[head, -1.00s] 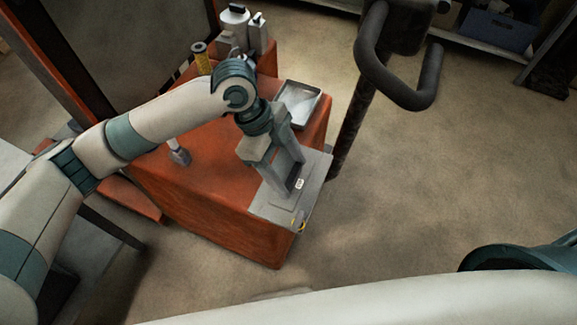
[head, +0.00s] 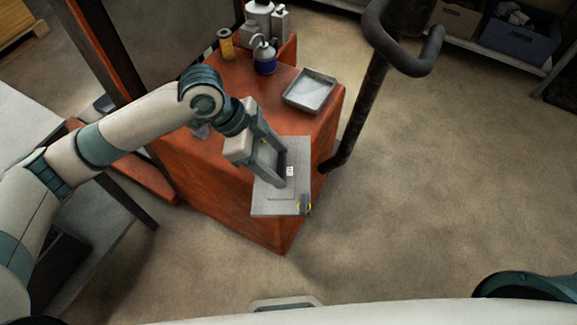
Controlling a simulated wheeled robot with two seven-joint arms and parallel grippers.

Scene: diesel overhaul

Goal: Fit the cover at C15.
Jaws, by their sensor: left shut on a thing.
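A flat grey rectangular cover (head: 273,202) shows in the head view near the front right of an orange cabinet (head: 223,195). It has a small white label (head: 290,171) and a yellow-and-black mark at its near right corner. My left gripper (head: 281,179) is shut on the cover, its fingers reaching down to the plate. Part of the cover is hidden behind the fingers. I cannot tell whether the cover touches the cabinet top. No label reading C15 is legible. My right gripper is not in view.
A metal tray (head: 311,91), a spray bottle (head: 264,59), a yellow can (head: 226,43) and white containers (head: 260,15) stand on the cabinet's far part. A dark post with a looped handle (head: 402,62) rises beside it. Open floor (head: 440,200) lies to the right.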

